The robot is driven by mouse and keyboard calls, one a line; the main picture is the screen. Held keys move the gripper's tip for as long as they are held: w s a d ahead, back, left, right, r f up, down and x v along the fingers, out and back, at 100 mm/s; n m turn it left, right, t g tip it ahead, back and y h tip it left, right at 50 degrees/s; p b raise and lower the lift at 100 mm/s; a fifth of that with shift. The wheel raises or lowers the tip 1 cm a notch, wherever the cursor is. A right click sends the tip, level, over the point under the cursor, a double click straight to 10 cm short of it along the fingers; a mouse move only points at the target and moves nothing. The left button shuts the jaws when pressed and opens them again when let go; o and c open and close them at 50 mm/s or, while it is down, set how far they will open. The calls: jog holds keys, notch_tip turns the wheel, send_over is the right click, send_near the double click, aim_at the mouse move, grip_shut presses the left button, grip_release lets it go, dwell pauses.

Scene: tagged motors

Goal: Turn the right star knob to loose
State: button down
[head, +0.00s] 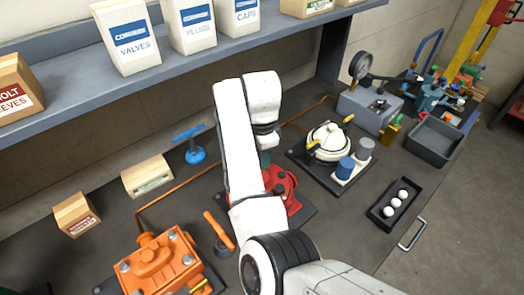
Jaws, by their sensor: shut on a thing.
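My gripper (265,151) points down over the red motor unit (281,184), at the end of my white arm in the middle of the head view. Its dark wrist end shows, but the fingertips are mostly hidden behind my arm and low against the red unit. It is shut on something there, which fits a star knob. The knob itself is hidden, so its shape and how far it is turned cannot be told. The red unit sits on a dark base plate (305,214), partly covered by my forearm.
An orange motor (158,262) and an orange-handled tool (218,230) stand left. A blue T-handled valve (194,152) stands behind. A white round unit (327,143) and a black tray with white balls (374,214) are right. A shelf (190,62) overhangs the back.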

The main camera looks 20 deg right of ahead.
jog(key=n, duration=0.3)
jog(key=shift+f+n, duration=0.15)
jog(key=shift+n, duration=0.25)
jog(key=n, duration=0.3)
jog(key=shift+n, duration=0.3)
jog(key=n, duration=0.3)
jog(key=shift+s+f+n, duration=0.1)
jog(key=shift+n, duration=0.2)
jog(key=n, duration=1.1)
jog(key=shift+n, duration=0.4)
jog(key=n, duration=0.3)
jog(key=shift+n, duration=1.9)
